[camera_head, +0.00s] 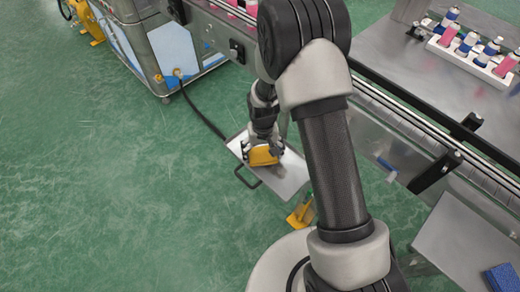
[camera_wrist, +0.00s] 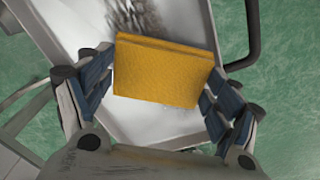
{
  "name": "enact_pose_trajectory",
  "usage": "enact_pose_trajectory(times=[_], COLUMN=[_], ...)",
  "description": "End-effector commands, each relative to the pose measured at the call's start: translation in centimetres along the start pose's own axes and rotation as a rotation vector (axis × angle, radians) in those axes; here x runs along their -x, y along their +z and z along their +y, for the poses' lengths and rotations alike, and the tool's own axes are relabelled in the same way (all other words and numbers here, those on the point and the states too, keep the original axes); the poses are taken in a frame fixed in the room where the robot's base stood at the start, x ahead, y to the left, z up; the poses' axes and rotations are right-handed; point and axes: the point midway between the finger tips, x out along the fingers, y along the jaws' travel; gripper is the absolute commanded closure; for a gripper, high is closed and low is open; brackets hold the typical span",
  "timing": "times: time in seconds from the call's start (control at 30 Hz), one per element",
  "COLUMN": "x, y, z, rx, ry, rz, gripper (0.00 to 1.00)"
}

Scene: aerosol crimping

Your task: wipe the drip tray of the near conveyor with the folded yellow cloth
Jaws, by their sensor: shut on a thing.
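The folded yellow cloth (camera_wrist: 165,70) is held between the two blue-padded fingers of my gripper (camera_wrist: 155,95) in the wrist view. It also shows in the head view (camera_head: 262,156), under my gripper (camera_head: 260,148). The drip tray (camera_head: 291,178) is a pale metal tray below the near conveyor, with a dark handle on its front side. In the wrist view the cloth is over the tray (camera_wrist: 150,125), and a dark smudge (camera_wrist: 135,15) shows on the tray beyond the cloth. I cannot tell whether the cloth touches the tray. My arm hides part of the tray.
The conveyor (camera_head: 400,110) runs behind the tray. A white rack (camera_head: 470,62) with pink and blue cans stands on the table at right. A blue block (camera_head: 502,278) lies on a grey surface at lower right.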

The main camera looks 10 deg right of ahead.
Motion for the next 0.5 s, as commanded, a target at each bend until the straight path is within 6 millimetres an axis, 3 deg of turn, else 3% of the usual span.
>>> enact_pose_trajectory(times=[0.23,0.5], x=[-0.1,-0.1], y=[2.0,3.0], z=[1.3,2.0], rx=[-0.001,0.001], ry=[0.001,0.001], rz=[-0.009,-0.008], gripper=[0.36,0.36])
